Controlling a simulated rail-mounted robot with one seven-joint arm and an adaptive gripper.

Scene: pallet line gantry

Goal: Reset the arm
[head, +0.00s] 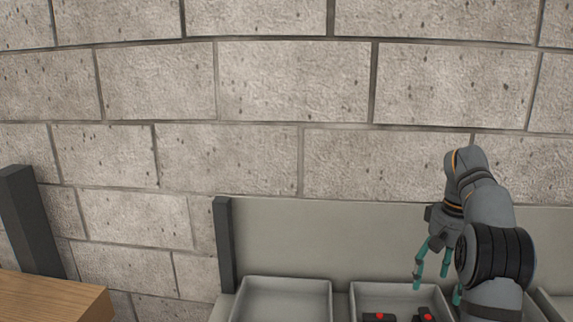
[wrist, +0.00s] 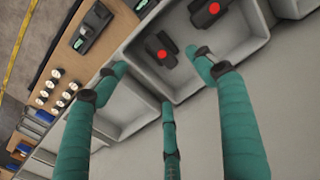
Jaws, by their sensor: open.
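My gripper (head: 438,279) hangs at the right of the head view, fingers pointing down above a grey tray (head: 352,296). Its teal fingers are spread apart with nothing between them. In the wrist view my gripper (wrist: 160,80) also shows open and empty. Two dark objects with red round spots lie in the tray: one at the left (head: 379,317), one at the right (head: 426,315). In the wrist view they show beyond the fingertips, one near the middle (wrist: 165,57) and one at the top (wrist: 208,12). The fingers look apart from both.
An empty grey tray (head: 282,281) stands left of the occupied one. A grey back panel (head: 320,240) with a dark post (head: 224,245) rises behind the trays. A wooden surface (head: 50,299) is at far left. The wrist view shows a wooden table (wrist: 68,60) holding a dark device and several small white-topped items.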

